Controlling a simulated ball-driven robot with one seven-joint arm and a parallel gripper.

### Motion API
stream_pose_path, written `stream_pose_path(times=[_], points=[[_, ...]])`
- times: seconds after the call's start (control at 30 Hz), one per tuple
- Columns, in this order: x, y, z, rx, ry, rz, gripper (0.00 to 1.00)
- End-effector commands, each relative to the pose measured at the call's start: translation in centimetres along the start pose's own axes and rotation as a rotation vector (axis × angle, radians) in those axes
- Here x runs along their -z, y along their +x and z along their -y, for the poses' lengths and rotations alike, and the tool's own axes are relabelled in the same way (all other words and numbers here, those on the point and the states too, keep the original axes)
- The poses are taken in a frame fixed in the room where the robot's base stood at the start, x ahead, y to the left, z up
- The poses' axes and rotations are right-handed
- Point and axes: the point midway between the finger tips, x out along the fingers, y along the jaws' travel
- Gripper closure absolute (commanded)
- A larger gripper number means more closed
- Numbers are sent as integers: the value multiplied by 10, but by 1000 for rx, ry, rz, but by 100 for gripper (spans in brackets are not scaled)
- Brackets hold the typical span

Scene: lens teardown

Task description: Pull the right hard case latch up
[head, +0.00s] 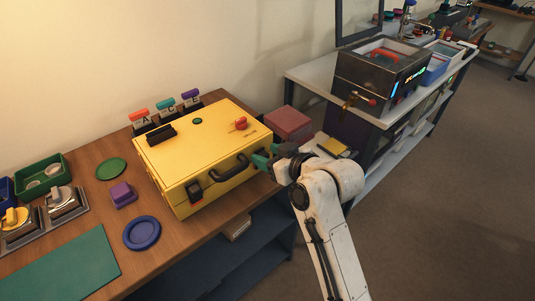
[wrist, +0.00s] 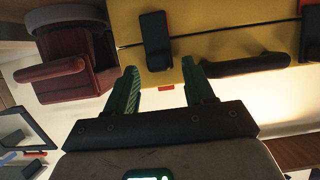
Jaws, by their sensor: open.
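The yellow hard case (head: 195,150) lies closed on the wooden bench in the head view. Its black handle (head: 230,168) and left latch (head: 194,191) show on the front. My gripper (head: 263,158), with green fingers, is at the right end of the case front and hides the right latch there. In the wrist view, which looks upside down, the dark right latch (wrist: 156,42) hangs on the yellow case (wrist: 215,45). My open gripper (wrist: 159,67) has one finger on either side of the latch's lower end in the picture. I cannot tell whether they touch it.
A dark red box (head: 290,124) stands just right of the case. Behind the case are several coloured-handled tools marked with letters (head: 163,112). A purple block (head: 122,194), a blue dish (head: 142,233) and a green disc (head: 111,169) lie left. Open floor lies at right.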

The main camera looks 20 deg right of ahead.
Motion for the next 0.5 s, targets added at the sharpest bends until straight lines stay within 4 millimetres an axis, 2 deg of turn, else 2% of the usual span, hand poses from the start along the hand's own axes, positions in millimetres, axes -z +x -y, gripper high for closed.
stream_pose_path(times=[0.13,0.4,0.5], points=[[0,8,0,1,-1,1,47],[0,9,0,0,-1,0,47],[0,9,0,0,-1,0,55]])
